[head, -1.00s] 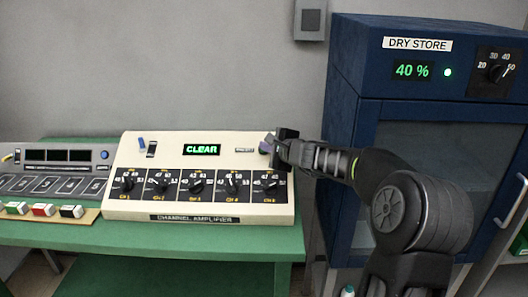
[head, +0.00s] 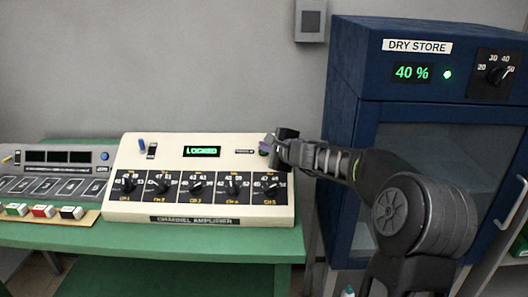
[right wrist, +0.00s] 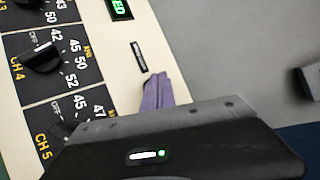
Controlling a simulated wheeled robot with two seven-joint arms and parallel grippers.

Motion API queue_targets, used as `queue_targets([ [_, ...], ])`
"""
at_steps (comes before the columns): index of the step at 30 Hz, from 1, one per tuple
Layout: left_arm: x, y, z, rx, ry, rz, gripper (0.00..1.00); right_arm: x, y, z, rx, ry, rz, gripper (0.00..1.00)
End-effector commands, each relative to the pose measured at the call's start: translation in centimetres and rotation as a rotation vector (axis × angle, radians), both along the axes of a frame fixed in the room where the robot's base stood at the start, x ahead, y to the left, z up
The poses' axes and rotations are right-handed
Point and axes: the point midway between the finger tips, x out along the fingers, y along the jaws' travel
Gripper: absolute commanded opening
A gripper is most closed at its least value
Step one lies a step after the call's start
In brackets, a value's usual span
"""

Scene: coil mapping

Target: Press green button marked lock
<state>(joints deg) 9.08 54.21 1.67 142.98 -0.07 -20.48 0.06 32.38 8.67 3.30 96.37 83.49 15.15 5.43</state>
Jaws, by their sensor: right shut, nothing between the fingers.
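The cream channel amplifier (head: 120,205) stands on the green bench, and its lit display (head: 202,151) reads LOCKED. A small green patch, seemingly the green button (head: 263,153), shows at the panel's upper right beside a small dark label (head: 244,151). My right gripper (head: 268,143) is shut and empty, with its purple-grey fingertips right at the button. I cannot tell whether they touch it. In the right wrist view the fingers (right wrist: 158,93) reach beside the label (right wrist: 138,56) and hide the button. My left gripper is not in view.
Several black channel knobs (head: 196,187) line the amplifier's lower front. Another console (head: 60,168) with coloured push keys stands at the left. The blue dry store cabinet (head: 350,60), reading 40 %, stands at the right behind my right arm.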

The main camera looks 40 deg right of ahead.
Motion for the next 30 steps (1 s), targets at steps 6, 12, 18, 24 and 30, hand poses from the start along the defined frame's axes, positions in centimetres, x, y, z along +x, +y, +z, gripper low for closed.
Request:
queue_targets([
  [6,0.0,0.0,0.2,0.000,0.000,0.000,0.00,-0.1,0.0,0.3,-0.001,-0.001,0.000,0.00],
  [12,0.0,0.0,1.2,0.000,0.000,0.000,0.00,-0.7,0.5,1.9,-0.003,-0.001,0.001,0.00],
  [18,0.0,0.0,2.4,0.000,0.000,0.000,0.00,-1.6,1.1,3.9,-0.001,-0.002,0.000,0.00],
  [24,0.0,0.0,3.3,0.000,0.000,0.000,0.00,-2.3,1.7,5.2,-0.001,0.000,-0.001,0.00],
  [30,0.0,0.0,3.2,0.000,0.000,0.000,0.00,-2.4,1.8,5.2,0.000,0.000,-0.001,0.00],
])
